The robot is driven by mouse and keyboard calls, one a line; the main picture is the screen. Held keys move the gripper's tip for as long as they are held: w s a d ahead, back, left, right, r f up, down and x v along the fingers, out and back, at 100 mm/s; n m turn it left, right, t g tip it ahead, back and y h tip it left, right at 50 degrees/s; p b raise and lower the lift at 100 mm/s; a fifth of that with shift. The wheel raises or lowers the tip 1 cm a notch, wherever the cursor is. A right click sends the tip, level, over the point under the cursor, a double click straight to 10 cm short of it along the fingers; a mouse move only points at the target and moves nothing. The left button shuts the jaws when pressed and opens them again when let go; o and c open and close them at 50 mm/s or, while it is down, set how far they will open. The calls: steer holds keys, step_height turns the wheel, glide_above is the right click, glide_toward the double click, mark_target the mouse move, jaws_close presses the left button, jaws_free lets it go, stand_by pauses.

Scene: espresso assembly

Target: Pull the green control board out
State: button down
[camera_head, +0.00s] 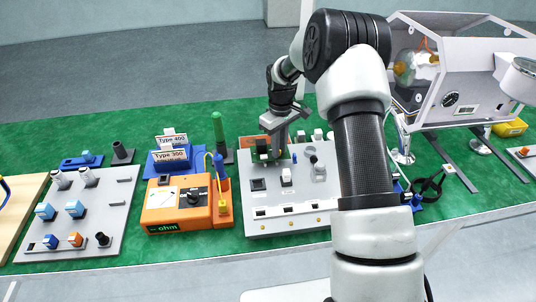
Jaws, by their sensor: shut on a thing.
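My gripper (283,134) points down at the back of a light grey panel (262,213) in the middle of the green table. It is shut on the green control board (286,155), of which only a small green part shows beside the fingers. A dark block (262,149) sits just left of the fingers. I cannot tell whether the board is still seated in the panel or lifted clear.
An orange ohm meter (178,208) stands left of the panel, with Type 300 and Type 400 boxes (170,154) behind it. A grey board with knobs (85,210) lies at far left. A white-framed machine (460,75) stands at back right. My arm hides the panel's right side.

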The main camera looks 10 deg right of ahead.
steer(key=shift+r, duration=0.3)
steer(key=shift+r+p, duration=0.95)
steer(key=shift+r, duration=0.35)
steer(key=shift+r, duration=0.1)
steer(key=shift+r+p, duration=0.9)
steer(key=shift+r, duration=0.5)
